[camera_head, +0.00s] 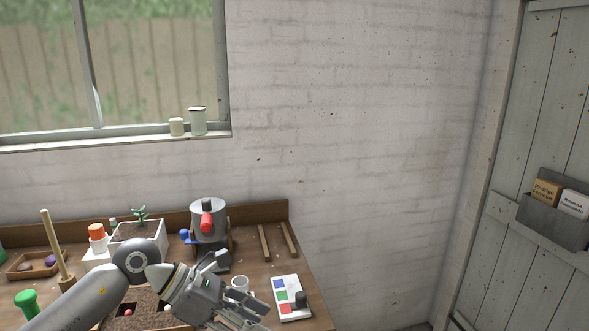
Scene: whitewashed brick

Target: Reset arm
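My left arm comes in from the lower left, and its gripper (245,314) hangs over the front of the wooden workbench (262,281) at the bottom edge of the view. My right arm and gripper are not in view.
A white board with coloured squares and a dark knob (291,297) lies right of the gripper. A grey pot-like device (208,221), a white planter (151,232), a green peg (27,303) and a soil tray (147,302) crowd the bench. Two wooden strips lie back right.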

